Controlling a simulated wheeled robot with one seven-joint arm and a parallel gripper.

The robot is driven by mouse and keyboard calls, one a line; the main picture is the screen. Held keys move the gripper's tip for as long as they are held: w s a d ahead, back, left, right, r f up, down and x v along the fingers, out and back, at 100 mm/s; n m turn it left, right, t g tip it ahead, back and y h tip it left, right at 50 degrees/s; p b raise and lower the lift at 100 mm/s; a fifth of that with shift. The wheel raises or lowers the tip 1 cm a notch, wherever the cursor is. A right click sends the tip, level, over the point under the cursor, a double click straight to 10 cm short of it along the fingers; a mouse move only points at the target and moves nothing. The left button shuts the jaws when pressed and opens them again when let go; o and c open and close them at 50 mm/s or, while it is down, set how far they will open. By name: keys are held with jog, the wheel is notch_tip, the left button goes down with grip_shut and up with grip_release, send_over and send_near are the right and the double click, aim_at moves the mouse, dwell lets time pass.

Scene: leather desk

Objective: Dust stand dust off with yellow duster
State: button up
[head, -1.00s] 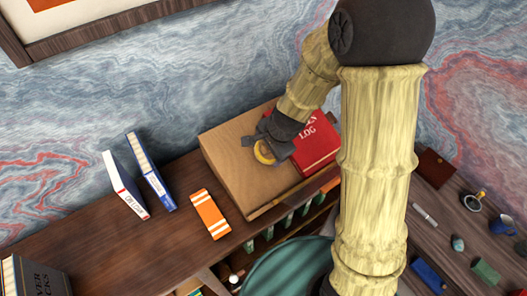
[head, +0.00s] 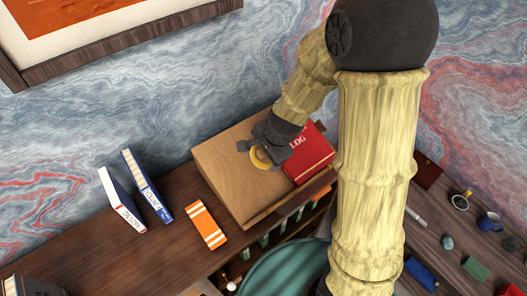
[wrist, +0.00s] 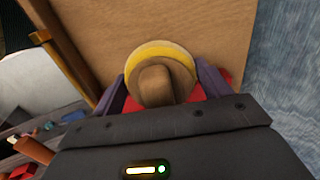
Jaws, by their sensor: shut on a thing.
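The stand (head: 223,173) is a light-brown wooden, box-like piece on the desk against the wall. Its bare top also fills much of the wrist view (wrist: 216,22). The yellow duster (head: 260,161) is round with a yellow rim; the wrist view shows its brown, knobbed back (wrist: 160,88). My gripper (head: 264,152) is shut on the duster and holds it at the stand's top, close to the red book. I cannot tell whether the duster touches the surface. No dust can be made out at this size.
A red book (head: 309,157) lies on the stand's right part, partly behind my gripper. An orange book (head: 206,225) lies left of the stand, and two blue-and-white books (head: 146,186) stand further left. A blue mug (head: 490,222) and small items lie at right.

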jog(key=shift+v, duration=0.75)
jog(key=shift+p, duration=0.3)
jog(key=shift+p+v, duration=1)
jog(key=shift+v, duration=0.55)
jog(key=shift+f, duration=0.1)
